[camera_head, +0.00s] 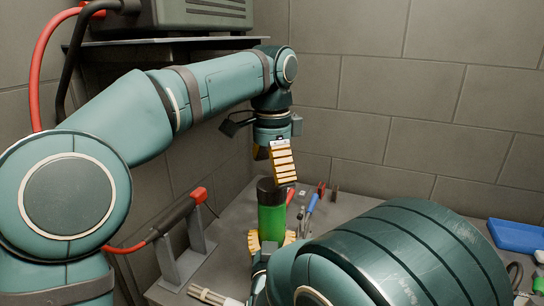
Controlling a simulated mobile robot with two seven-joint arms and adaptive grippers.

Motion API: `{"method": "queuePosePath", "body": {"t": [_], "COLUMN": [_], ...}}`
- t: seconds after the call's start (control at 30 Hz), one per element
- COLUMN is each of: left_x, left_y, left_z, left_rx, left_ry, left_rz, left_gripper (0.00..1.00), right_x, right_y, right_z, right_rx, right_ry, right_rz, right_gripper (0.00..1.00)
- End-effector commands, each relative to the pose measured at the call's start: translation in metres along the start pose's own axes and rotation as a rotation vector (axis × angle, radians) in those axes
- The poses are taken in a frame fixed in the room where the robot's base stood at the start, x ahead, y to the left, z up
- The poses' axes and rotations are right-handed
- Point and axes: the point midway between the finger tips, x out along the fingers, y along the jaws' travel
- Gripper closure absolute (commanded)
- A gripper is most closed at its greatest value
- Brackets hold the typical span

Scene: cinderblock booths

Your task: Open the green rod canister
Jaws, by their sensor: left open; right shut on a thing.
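The green rod canister (271,218) stands upright at the middle of the bench and has a dark cap (269,190) on top. My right gripper (270,241) is shut on its lower body, with yellow ridged pads showing on both sides. My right arm hides the canister's base and most of that gripper. My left gripper (273,170) points down just above the cap. It is open, with one yellow ridged finger facing the camera and the other mostly hidden. I cannot tell whether its fingertips touch the cap.
A red-and-black torch (180,212) rests on a metal stand left of the canister. Hand tools, including one with a blue handle (312,203), lie behind and right. Pale rods (207,295) lie in front. A blue tray (517,236) is far right. A shelf (165,43) overhangs at upper left.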

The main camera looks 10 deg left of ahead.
Motion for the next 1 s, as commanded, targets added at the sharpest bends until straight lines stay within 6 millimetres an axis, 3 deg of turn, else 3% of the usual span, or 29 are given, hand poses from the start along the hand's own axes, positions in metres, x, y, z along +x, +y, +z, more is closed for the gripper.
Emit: {"method": "queuePosePath", "body": {"t": [0.3,0.7,0.77,0.9,1.0], "left_x": [0.040,0.047,0.047,0.047,0.047], "left_y": [0.000,0.000,0.000,0.000,0.000], "left_z": [0.000,0.000,0.000,0.000,0.000], "left_rx": [-0.002,-0.002,-0.002,-0.002,-0.002], "left_ry": [-0.001,0.000,0.000,0.000,0.000], "left_rz": [0.001,0.000,0.000,0.000,0.000], "left_gripper": [0.06,0.06,0.26,0.75,0.77], "right_x": [0.000,0.000,0.000,0.000,0.000], "right_y": [0.000,0.000,0.000,0.000,0.000], "right_z": [0.000,0.000,0.000,0.000,0.000], "right_rx": [0.000,0.000,0.000,0.000,0.000], "right_ry": [0.000,0.000,0.000,0.000,0.000], "right_rz": [0.000,0.000,0.000,0.000,0.000], "right_gripper": [1.00,1.00,1.00,1.00,1.00]}}
